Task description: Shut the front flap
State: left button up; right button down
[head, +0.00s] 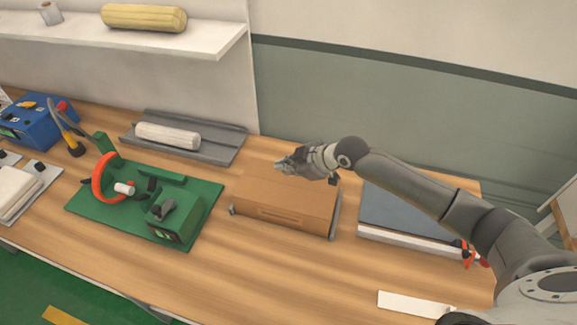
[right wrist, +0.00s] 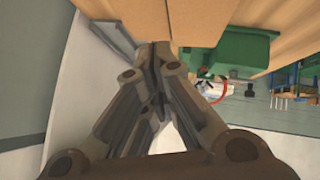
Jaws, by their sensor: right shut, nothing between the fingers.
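A brown cardboard box (head: 290,203) lies on the wooden table in the middle of the head view. Its front face shows, and its top looks covered by flaps. I cannot tell from here exactly how each flap lies. In the right wrist view the shut fingers (right wrist: 158,60) point at a brown surface along the upper edge. My left gripper is in no view.
A green fixture board (head: 85,205) with a red ring stands left of the box. A grey tray (head: 222,147) with a white roll lies behind it. A grey-topped block (head: 400,212) stands right, under my right forearm. The table's front is mostly clear, with a white strip (head: 410,304).

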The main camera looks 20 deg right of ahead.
jog(key=w+d+b+v, duration=0.1)
jog(key=b+v, duration=0.2)
jog(key=v, duration=0.6)
jog(key=m+g+y, duration=0.1)
jog(key=g, duration=0.1)
send_over(282, 184)
jog(key=s+d, duration=0.1)
jog(key=s, duration=0.1)
jog(key=f, duration=0.7)
jog(key=shift+w+f, duration=0.2)
jog(key=shift+f, duration=0.1)
notch_tip(282, 184, down, 2)
jog(key=shift+w+d+f, duration=0.1)
jog(key=shift+f, duration=0.15)
jog(key=shift+d+f+p, duration=0.1)
jog(key=shift+f+p, duration=0.3)
jog(key=shift+f, duration=0.5)
jog(key=f+b, duration=0.1)
jog(key=b, duration=0.1)
jog(key=shift+w+d+f+b, duration=0.1)
jog(key=shift+f+b, duration=0.25)
